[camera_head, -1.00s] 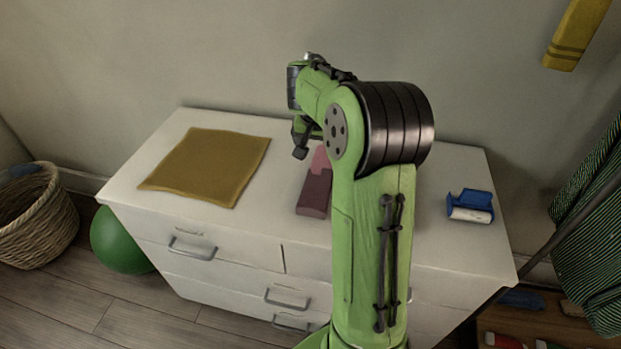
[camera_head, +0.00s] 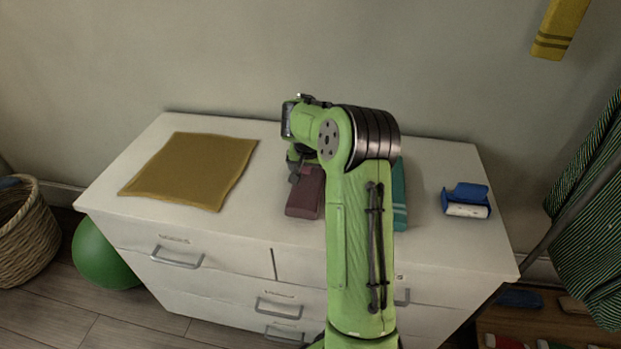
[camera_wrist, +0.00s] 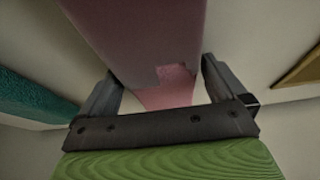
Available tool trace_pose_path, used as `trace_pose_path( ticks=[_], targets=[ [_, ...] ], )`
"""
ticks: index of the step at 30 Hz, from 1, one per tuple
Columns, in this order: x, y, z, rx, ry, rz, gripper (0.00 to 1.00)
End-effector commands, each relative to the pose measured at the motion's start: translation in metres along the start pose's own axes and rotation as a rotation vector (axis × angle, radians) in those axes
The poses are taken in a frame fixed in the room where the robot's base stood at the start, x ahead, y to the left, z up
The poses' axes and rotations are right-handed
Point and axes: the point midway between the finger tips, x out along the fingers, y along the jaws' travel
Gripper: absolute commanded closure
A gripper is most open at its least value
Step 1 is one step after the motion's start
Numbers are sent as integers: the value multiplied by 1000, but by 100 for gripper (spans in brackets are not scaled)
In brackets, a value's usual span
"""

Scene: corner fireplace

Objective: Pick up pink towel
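The pink towel (camera_head: 305,198) is a narrow folded strip on the white dresser top. Its near end shows dark mauve in the head view, and the rest is hidden behind my arm. My gripper (camera_head: 295,174) is low over the dresser at the towel, its fingertips partly hidden. In the wrist view, the towel (camera_wrist: 140,35) runs from the top edge down between the two fingers of my gripper (camera_wrist: 160,72). The fingers are spread apart, one on each side, with a visible gap at the left finger. Whether either finger touches the towel is unclear.
A mustard cloth (camera_head: 190,170) lies left on the dresser (camera_head: 250,228). A teal item (camera_head: 399,195) is partly hidden right of my arm; a blue-and-white item (camera_head: 467,201) is farther right. A wicker basket (camera_head: 25,235) and green ball (camera_head: 100,255) are on the floor at left.

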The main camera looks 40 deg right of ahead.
Motion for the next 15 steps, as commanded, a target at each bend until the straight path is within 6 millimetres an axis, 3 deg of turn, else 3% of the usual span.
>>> trace_pose_path(
  ticks=[1,9,15],
  targets=[
    [0,0,0,0,0,0,11],
    [-1,0,0,0,0,0,50],
    [-2,0,-1,0,1,0,50]
  ],
)
